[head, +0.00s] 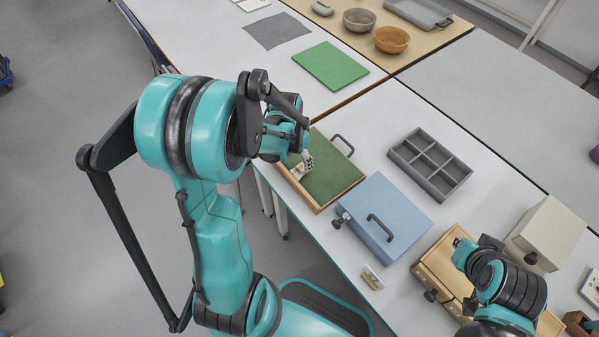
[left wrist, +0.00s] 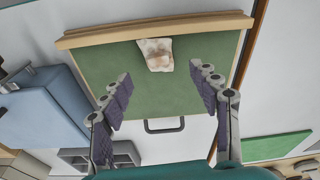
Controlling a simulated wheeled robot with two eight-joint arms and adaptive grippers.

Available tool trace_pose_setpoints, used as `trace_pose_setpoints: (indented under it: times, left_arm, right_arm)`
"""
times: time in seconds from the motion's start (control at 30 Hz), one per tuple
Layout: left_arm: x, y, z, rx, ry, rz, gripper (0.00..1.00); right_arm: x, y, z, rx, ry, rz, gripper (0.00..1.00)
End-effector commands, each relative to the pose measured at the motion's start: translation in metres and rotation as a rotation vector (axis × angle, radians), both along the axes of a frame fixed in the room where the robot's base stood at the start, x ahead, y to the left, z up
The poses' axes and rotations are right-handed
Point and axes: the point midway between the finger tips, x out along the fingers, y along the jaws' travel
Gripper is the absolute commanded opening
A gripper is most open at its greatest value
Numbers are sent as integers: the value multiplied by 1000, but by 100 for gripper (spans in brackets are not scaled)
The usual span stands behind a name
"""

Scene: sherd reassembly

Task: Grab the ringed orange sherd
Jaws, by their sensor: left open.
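A pale sherd with an orange-brown patch (left wrist: 156,55) lies on the green-lined wooden tray (left wrist: 90,70), near its wooden edge, in the left wrist view. Any ring on it is too small to make out. My left gripper (left wrist: 165,92) is open and empty, its two purple-padded fingers apart, with the sherd ahead of and between their line. In the head view my left gripper (head: 301,167) is over the left part of the tray (head: 338,178), and I cannot separate the sherd from the fingers there. My right gripper (head: 464,254) is at lower right, its fingers unclear.
A blue box with a dark handle (head: 383,220) stands right of the tray. A grey compartment tray (head: 430,165) is behind it. A green mat (head: 330,66), bowls (head: 391,40) and a beige box (head: 545,233) stand farther off.

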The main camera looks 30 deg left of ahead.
Motion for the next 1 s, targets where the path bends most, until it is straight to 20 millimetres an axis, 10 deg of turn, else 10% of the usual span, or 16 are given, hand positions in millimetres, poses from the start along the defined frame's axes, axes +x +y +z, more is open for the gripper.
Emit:
trace_pose_setpoints:
  times: [0.4, 0.63, 0.83, 1.0]
  left_arm:
    - [3, -2, -55, 1, -1, 0, 62]
    - [3, -2, -55, 1, -1, 1, 62]
    - [3, -2, -54, 1, -1, 1, 11]
    - [3, -2, -54, 1, -1, 1, 8]
  right_arm:
    - [0, 0, -32, 0, 0, 0, 0]
    - [0, 0, -31, 0, 0, 0, 0]
    - [0, 0, -31, 0, 0, 0, 0]
    - [0, 0, -31, 0, 0, 0, 0]
